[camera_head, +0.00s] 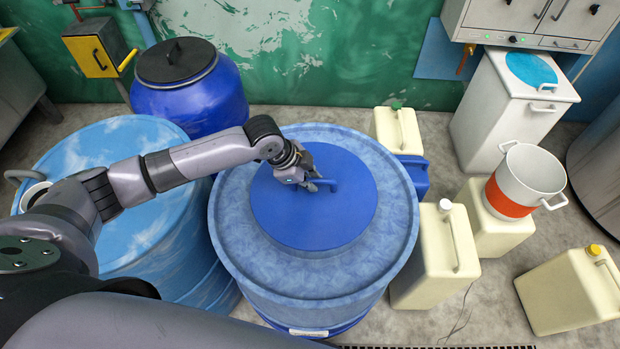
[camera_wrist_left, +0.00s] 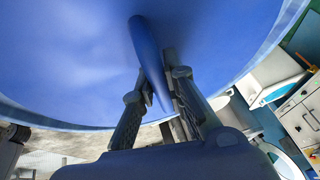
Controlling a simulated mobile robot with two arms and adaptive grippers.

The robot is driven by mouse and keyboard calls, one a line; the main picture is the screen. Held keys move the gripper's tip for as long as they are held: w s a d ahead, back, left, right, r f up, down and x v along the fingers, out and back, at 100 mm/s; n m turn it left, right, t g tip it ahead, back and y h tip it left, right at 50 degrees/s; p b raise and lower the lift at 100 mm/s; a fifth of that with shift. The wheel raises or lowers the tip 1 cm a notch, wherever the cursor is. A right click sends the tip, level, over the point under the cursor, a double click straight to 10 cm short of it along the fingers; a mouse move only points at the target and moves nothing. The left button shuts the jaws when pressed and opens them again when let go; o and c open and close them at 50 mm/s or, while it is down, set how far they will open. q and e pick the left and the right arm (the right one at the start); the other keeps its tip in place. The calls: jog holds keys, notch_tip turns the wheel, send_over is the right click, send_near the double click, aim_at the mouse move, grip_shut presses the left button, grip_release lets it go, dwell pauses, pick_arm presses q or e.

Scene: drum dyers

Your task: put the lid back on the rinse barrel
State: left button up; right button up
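The round blue lid (camera_head: 335,228) is over the middle of the large blue rinse barrel (camera_head: 405,245), inside its rim, with a mottled light-blue band around it. Whether it rests there or hangs just above is hard to tell. My left gripper (camera_head: 312,181) is at the lid's raised bar handle. In the left wrist view the handle (camera_wrist_left: 150,60) passes between the two fingers of the left gripper (camera_wrist_left: 157,82), which look closed on it. The lid (camera_wrist_left: 70,60) fills much of that view. My right gripper is not in view.
A light-blue drum (camera_head: 110,255) stands left and a dark-lidded blue barrel (camera_head: 205,100) behind. Cream jerrycans (camera_head: 435,260) stand close at the right, with a white pot (camera_head: 530,170) on one. A white bin (camera_head: 500,120) is at the back right. Grey floor shows between them.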

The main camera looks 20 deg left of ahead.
pick_arm(q)
jog(key=o, duration=0.5)
jog(key=shift+a, duration=0.1)
jog(key=v, duration=1.2)
